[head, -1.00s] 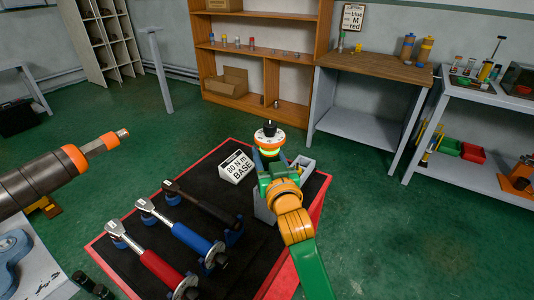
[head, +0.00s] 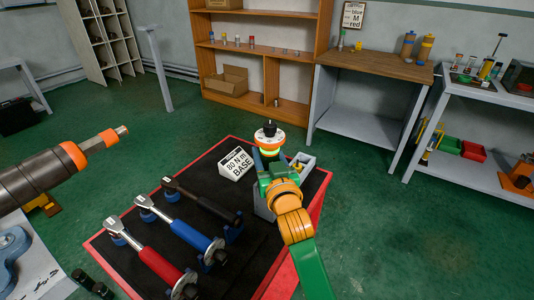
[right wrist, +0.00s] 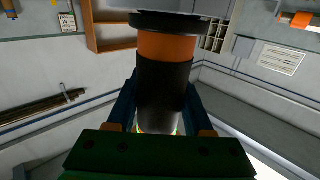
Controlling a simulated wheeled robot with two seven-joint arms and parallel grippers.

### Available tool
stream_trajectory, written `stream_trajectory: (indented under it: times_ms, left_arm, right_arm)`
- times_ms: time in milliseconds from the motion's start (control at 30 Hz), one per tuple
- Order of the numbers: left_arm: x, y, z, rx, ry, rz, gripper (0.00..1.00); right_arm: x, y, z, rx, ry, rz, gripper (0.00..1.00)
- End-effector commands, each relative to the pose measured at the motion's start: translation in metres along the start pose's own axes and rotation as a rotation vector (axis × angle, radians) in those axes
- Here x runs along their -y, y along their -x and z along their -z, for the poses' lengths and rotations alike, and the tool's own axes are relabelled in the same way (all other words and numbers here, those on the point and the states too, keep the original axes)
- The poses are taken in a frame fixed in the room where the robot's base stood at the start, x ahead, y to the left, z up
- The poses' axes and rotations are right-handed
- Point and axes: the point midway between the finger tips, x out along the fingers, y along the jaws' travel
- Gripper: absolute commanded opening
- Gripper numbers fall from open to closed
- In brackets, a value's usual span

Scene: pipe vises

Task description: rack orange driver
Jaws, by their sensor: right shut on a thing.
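My right gripper (head: 268,160) reaches in from the lower right over the black work mat. It is shut on an upright driver (head: 268,134) with an orange band, pale marked dial and black knob on top. A yellow-green glow shows below the band. In the right wrist view the driver (right wrist: 163,75) stands between the fingers, with a black flange, orange band and black grip; its lower end is hidden.
Black, blue and red torque wrenches (head: 180,238) lie on the red-rimmed black mat (head: 215,175). A white "80 Nm BASE" sign (head: 237,165) and a small grey bin (head: 307,160) stand near my right gripper. A wooden shelf (head: 262,27) and benches stand behind. Green floor lies between.

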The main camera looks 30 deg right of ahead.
Motion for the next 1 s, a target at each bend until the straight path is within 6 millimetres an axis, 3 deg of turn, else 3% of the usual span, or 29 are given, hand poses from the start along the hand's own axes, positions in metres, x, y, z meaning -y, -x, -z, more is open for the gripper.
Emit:
stream_trajectory:
  times_ms: [133,167,267,567,900,1000]
  left_arm:
    - [0.000,0.000,0.000,0.000,0.000,0.000,0.50]
    - [0.000,0.000,0.000,0.000,0.000,0.000,0.50]
    - [0.000,0.000,0.000,0.000,0.000,0.000,0.50]
    - [0.000,-0.001,0.000,0.000,0.000,0.000,0.50]
    - [0.000,-0.009,-0.001,0.000,0.000,0.000,0.50]
    - [0.000,-0.010,-0.001,0.000,0.000,0.000,0.50]
  right_arm:
    - [0.000,0.000,0.000,-0.001,-0.001,0.000,0.00]
    - [0.000,0.000,0.000,0.000,0.000,0.000,0.60]
    - [0.000,0.000,0.000,0.000,0.000,0.000,0.86]
    - [0.000,0.002,-0.003,0.006,0.000,0.000,0.86]
    - [0.000,0.063,-0.003,0.004,-0.001,0.001,0.86]
    - [0.000,0.070,-0.002,0.003,-0.001,0.000,0.86]
